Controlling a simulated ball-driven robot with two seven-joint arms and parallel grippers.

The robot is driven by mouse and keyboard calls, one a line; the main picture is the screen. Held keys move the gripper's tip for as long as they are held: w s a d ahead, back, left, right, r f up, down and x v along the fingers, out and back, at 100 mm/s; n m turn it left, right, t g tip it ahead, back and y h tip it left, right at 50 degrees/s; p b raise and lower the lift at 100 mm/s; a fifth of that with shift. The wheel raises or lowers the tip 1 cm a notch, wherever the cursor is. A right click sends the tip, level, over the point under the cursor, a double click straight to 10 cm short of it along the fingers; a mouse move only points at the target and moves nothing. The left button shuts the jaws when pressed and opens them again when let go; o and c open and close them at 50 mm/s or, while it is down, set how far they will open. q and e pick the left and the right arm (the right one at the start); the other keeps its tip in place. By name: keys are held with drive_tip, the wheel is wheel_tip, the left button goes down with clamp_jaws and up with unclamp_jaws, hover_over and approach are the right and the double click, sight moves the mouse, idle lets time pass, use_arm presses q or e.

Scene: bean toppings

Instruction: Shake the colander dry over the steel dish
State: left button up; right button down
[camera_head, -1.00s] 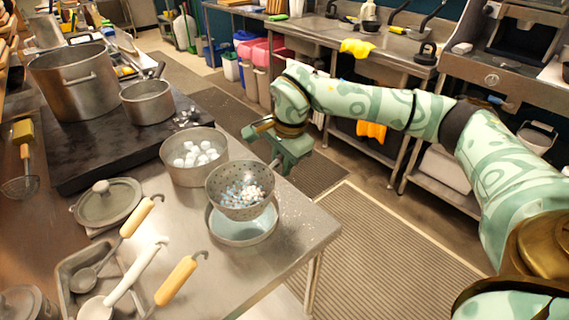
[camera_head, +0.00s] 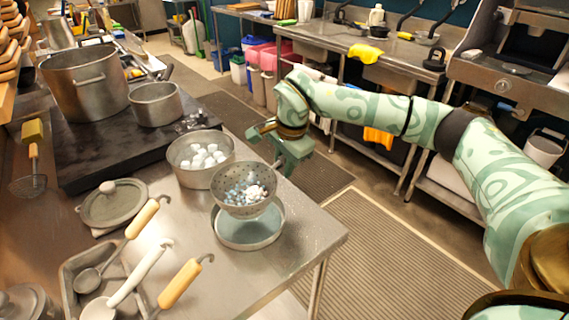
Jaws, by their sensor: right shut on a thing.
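The perforated steel colander (camera_head: 233,206) holds small blue and white pieces and is held above the steel dish (camera_head: 262,238), slightly tilted. The dish is shallow and round, near the table's right edge, and its back part is hidden by the colander. My right gripper (camera_head: 276,164) is shut on the colander at its far right side; its fingertips are partly hidden. My left gripper is not in view.
A steel pan of white pieces (camera_head: 200,178) stands just behind and left of the colander. Pots stand on a black hob (camera_head: 100,150) behind. The table's front right is clear.

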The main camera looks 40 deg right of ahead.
wheel_tip(320, 180, up, 3)
drive_tip(key=shift+w+f, duration=0.1)
drive_tip(key=shift+s+f, duration=0.2)
drive_tip(key=shift+f, duration=0.4)
drive_tip(key=shift+w+r, duration=0.1)
drive_tip(key=shift+r, duration=0.2)
wheel_tip(320, 180, down, 3)
drive_tip(key=shift+r, duration=0.4)
